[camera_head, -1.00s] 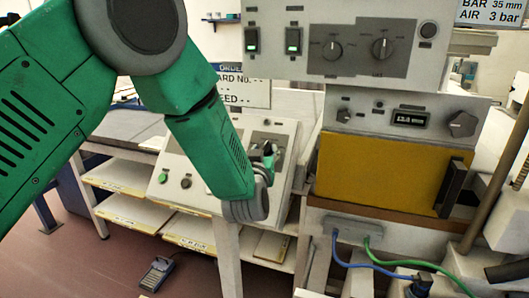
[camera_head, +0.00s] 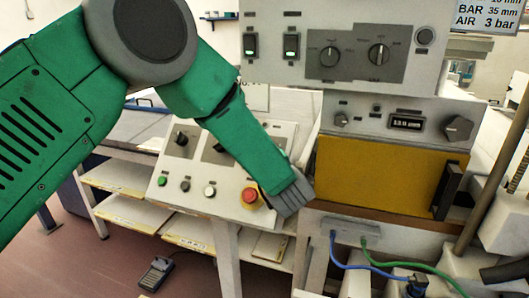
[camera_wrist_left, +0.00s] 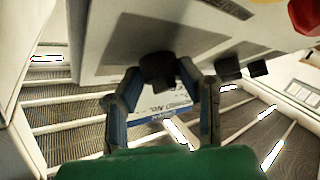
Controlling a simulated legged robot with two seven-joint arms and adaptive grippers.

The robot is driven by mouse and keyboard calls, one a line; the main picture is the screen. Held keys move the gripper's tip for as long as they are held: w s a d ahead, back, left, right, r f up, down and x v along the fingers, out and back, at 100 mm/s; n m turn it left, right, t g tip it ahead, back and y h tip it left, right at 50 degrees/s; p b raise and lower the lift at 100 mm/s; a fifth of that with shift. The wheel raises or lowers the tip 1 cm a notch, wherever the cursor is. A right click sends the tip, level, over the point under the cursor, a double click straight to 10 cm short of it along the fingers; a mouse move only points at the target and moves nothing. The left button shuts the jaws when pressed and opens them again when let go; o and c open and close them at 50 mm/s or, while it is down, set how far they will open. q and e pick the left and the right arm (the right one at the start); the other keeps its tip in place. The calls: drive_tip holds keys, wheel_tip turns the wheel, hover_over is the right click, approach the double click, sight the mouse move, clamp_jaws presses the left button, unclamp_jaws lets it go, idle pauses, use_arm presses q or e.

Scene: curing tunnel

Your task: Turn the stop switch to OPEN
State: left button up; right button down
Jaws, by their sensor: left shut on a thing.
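The sloped control box (camera_head: 165,200) shows two black turn knobs, a left one (camera_head: 181,139) and a middle one (camera_head: 218,147). My left forearm and wrist cover the right part of its face. In the left wrist view, my left gripper (camera_wrist_left: 160,78) has its two fingers on either side of a black knob (camera_wrist_left: 158,68) on the panel, shut on it. Two more black knobs (camera_wrist_left: 229,69) sit to the right there. The knob's marks cannot be read, so its setting is unclear. My right gripper is not in view.
A red button (camera_head: 250,195) on a yellow base sits close to my left wrist, with green, black and white buttons (camera_head: 210,191) to its left. A grey cabinet (camera_head: 345,60) with dials and a yellow panel (camera_head: 375,170) stands at right. A pedal (camera_head: 157,272) lies on the floor.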

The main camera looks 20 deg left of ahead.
use_arm(q)
drive_tip(key=shift+w+d+r+n+g+y+p, duration=0.1)
drive_tip(key=shift+n+g+y+p, duration=0.5)
drive_tip(key=shift+n+g, duration=0.7)
drive_tip(key=shift+n, duration=0.4)
drive_tip(key=o, duration=1.1)
drive_tip(key=shift+s+d+r, duration=0.1)
drive_tip(key=shift+s+d, duration=0.15)
drive_tip(key=shift+s, duration=0.05)
drive_tip(key=v, duration=1.1)
drive_tip(key=shift+d, duration=0.15)
